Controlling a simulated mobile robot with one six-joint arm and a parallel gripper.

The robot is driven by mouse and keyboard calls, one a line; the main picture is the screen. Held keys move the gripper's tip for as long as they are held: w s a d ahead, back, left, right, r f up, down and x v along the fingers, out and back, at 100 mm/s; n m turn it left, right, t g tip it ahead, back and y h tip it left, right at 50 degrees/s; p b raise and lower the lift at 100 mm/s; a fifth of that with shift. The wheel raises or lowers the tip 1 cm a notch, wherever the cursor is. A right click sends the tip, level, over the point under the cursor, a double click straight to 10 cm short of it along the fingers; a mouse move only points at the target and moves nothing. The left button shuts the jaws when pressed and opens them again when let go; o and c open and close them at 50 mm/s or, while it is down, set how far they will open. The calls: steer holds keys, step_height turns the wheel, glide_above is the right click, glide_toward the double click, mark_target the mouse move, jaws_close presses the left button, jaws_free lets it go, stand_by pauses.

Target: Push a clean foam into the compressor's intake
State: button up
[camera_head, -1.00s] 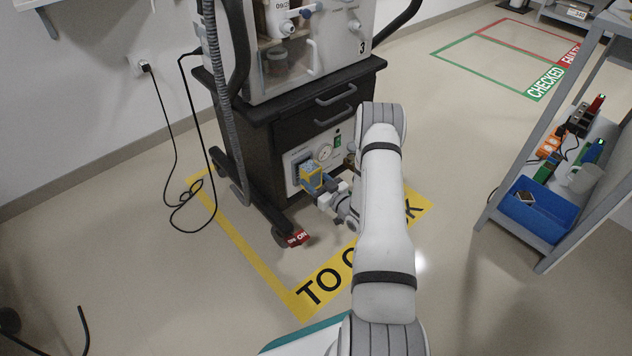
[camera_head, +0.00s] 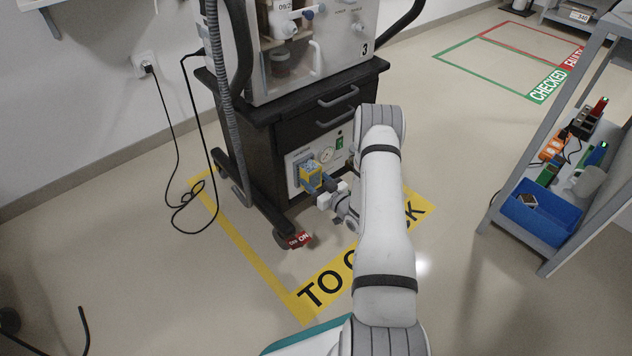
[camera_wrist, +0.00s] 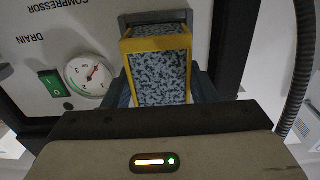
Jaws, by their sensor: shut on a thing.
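The foam (camera_wrist: 160,78) is a speckled grey block with a yellow frame, held in front of the compressor panel (camera_wrist: 35,25). In the head view the foam (camera_head: 312,171) shows as a small yellow and blue block at the panel. My gripper (camera_wrist: 162,92) is shut on it, with one blue-grey finger at each side; in the head view the gripper (camera_head: 318,183) reaches in from the lower right. The intake (camera_wrist: 153,18) is a grey-rimmed opening just behind the foam's far end. The foam overlaps and partly hides it. I cannot tell whether the foam's end is inside.
The panel carries a gauge (camera_wrist: 89,75) and a green switch (camera_wrist: 54,83). A corrugated hose (camera_head: 233,120) hangs at the cart's left and a black cable (camera_head: 175,150) runs to the wall. A shelf with a blue bin (camera_head: 540,215) stands at the right. Floor between is clear.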

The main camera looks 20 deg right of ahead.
mark_target(316, 180)
steer(key=shift+w+a, duration=0.2)
steer(key=shift+w, duration=0.35)
stand_by(0.7)
steer(key=o, duration=1.2)
steer(key=shift+c, duration=0.2)
steer(key=shift+s, duration=0.15)
steer(key=p+v, duration=0.2)
steer(key=v, duration=0.4)
steer(key=shift+s+d+r, duration=0.1)
steer(key=shift+d, duration=0.05)
steer(key=shift+s+d, duration=0.15)
steer(key=shift+s, duration=0.5)
